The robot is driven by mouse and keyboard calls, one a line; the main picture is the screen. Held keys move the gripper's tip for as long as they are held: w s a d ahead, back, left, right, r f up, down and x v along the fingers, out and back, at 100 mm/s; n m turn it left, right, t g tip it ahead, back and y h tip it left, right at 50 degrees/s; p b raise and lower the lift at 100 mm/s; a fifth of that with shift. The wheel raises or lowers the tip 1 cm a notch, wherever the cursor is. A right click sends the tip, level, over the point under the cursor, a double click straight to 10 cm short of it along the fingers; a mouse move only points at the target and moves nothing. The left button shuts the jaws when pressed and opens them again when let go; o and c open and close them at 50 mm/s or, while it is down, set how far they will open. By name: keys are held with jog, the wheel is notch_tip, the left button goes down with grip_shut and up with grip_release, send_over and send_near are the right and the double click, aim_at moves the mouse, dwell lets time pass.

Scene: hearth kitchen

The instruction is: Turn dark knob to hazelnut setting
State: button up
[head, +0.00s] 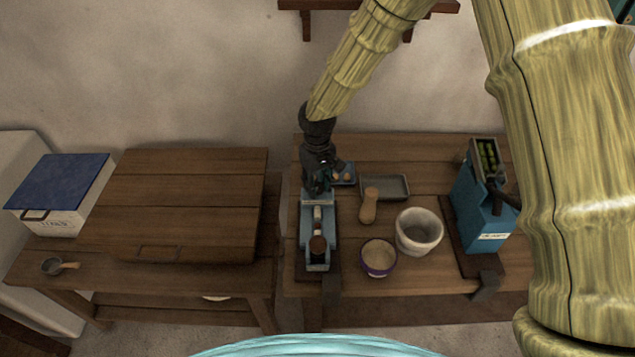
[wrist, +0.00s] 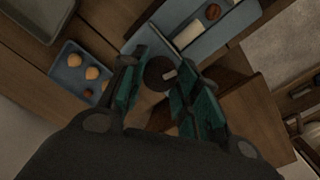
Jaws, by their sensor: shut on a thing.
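The dark knob (wrist: 157,70) is round, with a light mark on its right side in the wrist view. In the head view my gripper (head: 318,188) points down at the back end of the device (head: 307,225) and hides the knob. A small blue tray (wrist: 65,88) beside it holds several tan and brown nuts. No setting label is readable.
A grey tray (head: 398,187), a wooden piece (head: 369,207), a stone bowl (head: 419,235) and a purple-rimmed bowl (head: 379,261) stand right of the device. A blue box (head: 482,215) is further right. A wooden chest (head: 185,205) stands on the left table.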

aim_at(318, 186)
jog(key=n+p, duration=0.1)
jog(key=n, duration=0.5)
jog(key=shift+r, duration=0.1)
jog(key=n, duration=0.5)
jog(key=shift+w+n+p, duration=0.1)
jog(key=shift+n+p, duration=0.2)
jog(key=shift+p, duration=0.1)
jog(key=o, duration=1.1)
jog(key=shift+c, duration=0.2)
notch_tip(318, 186, up, 12)
dwell(0.4)
